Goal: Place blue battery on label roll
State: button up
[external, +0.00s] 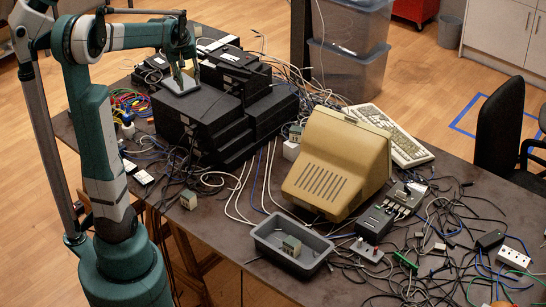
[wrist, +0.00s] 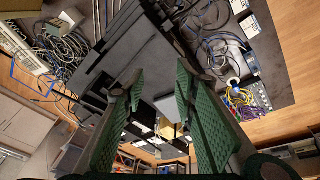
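My gripper (external: 181,76) is above the top of the black equipment stack (external: 205,107), over a flat pale grey plate (external: 182,85). In the wrist view its two green ridged fingers (wrist: 160,75) are apart, with no object clearly held between them. The grey plate (wrist: 172,106) shows in the gap, and I cannot tell whether the fingers touch it. A small blue and white item (external: 127,129) sits near the left table edge; it may be the white, blue-edged item in the wrist view (wrist: 233,83). I cannot pick out the blue battery or label roll for sure.
A beige monitor (external: 338,160) and keyboard (external: 392,135) stand to the right. Cables cover much of the table (external: 226,228). Coloured cables (external: 131,102) lie left of the stack.

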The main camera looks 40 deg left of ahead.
jog(key=s+d+r+m+t, duration=0.15)
jog(key=s+d, duration=0.35)
jog(key=d, duration=0.5)
jog(key=s+d+r+m+t, duration=0.1)
jog(key=s+d+m, duration=0.25)
jog(key=d, duration=0.55)
jog(key=s+d+f+m+t+h, duration=0.1)
jog(key=s+d+f+m, duration=0.3)
jog(key=s+d, duration=0.8)
jog(key=shift+s+d+f+t+h, duration=0.3)
jog(key=shift+d+f+t, duration=0.1)
jog(key=shift+f, duration=0.15)
jog(key=shift+f, duration=0.1)
